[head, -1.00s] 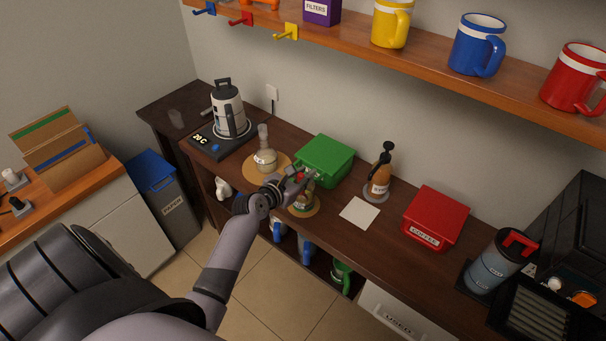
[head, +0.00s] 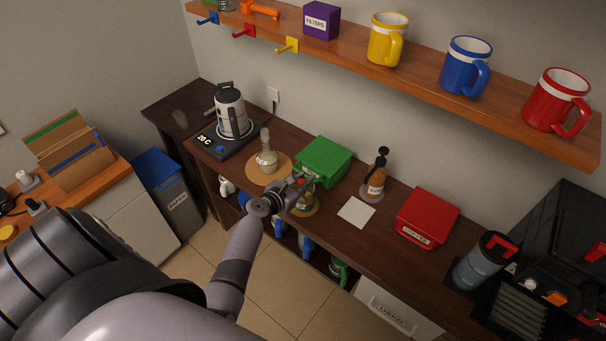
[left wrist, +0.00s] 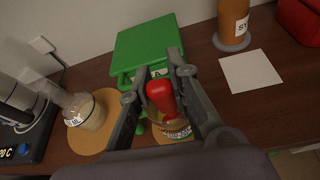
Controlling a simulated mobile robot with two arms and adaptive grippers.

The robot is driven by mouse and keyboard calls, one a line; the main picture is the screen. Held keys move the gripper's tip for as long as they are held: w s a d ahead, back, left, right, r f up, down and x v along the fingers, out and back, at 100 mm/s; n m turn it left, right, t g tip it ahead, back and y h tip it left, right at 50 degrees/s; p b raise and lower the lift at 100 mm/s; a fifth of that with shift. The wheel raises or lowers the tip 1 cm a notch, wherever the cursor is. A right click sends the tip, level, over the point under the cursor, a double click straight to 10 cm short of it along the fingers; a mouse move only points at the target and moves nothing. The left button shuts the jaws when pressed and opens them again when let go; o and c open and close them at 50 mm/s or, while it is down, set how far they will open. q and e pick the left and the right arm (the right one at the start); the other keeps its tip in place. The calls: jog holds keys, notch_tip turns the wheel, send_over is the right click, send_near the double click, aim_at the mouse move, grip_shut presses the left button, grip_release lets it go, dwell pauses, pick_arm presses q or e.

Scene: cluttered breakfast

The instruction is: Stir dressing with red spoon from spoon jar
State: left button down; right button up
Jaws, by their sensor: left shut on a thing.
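My left gripper (head: 297,184) is over the counter in front of the green box. It is shut on the red spoon (left wrist: 161,96), whose thick red handle stands between the fingers in the left wrist view. Below the handle is a glass jar (left wrist: 178,131) with amber contents and a partly hidden label, on a round cork mat (head: 310,209). The spoon's lower end is hidden, so I cannot tell how deep it is in the jar. My right gripper is not in view.
A glass flask (head: 266,161) stands on another cork mat to the left, beside the kettle (head: 231,112). The green box (head: 323,158) is close behind the gripper. A syrup bottle (head: 376,183), white card (head: 356,212) and red coffee box (head: 427,217) are to the right.

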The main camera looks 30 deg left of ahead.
pick_arm(q)
jog(key=shift+w+d+r, duration=0.15)
jog(key=shift+w+r, duration=0.05)
jog(key=shift+w, duration=0.1)
jog(key=shift+a+f, duration=0.1)
jog(key=shift+a, duration=0.15)
dwell(0.4)
jog(key=shift+d, duration=0.1)
